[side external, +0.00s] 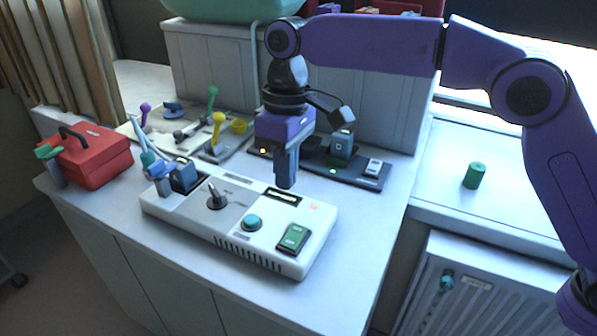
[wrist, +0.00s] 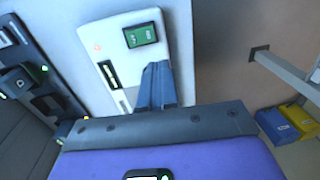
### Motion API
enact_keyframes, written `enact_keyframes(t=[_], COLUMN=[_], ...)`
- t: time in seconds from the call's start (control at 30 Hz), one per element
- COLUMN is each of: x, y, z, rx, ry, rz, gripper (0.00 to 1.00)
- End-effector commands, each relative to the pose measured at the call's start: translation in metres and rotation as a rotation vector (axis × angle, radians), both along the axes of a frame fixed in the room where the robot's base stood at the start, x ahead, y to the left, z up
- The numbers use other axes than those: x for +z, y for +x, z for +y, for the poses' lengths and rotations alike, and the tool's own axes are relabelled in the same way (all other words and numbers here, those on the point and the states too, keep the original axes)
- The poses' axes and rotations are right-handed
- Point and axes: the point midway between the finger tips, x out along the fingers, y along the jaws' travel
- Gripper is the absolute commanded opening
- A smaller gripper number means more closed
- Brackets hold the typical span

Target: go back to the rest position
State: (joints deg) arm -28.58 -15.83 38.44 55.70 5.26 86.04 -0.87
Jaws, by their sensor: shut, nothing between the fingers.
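My gripper (side external: 286,176) points down above the back edge of the white control panel (side external: 262,262) on the counter. Its fingers are shut together with nothing between them. In the wrist view the shut fingers (wrist: 157,85) show in front of the panel (wrist: 107,72), beside its display and green rocker switch (wrist: 141,35). The panel also carries a dark knob (side external: 215,197), a teal round button (side external: 252,222) and a green rocker switch (side external: 293,238) in the side view. Whether the fingertips touch the panel, I cannot tell.
A dark charger strip (side external: 350,172) lies behind the panel. A red toolbox (side external: 90,155) and a board with coloured levers (side external: 200,135) stand at the left. A green cylinder (side external: 474,175) stands on the right surface. In the wrist view, yellow and blue boxes (wrist: 278,126) lie lower right.

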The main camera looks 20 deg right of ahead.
Motion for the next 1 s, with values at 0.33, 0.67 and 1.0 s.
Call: enact_keyframes(t=[0.33,0.67,1.0], x=[0.001,0.006,-0.003], y=[-0.003,-0.045,-0.113], z=[-0.005,-0.064,-0.153], rx=[0.006,0.063,0.140], ry=[-0.002,-0.010,-0.018], rz=[0.000,-0.021,-0.047], gripper=[0.00,0.00,0.00])
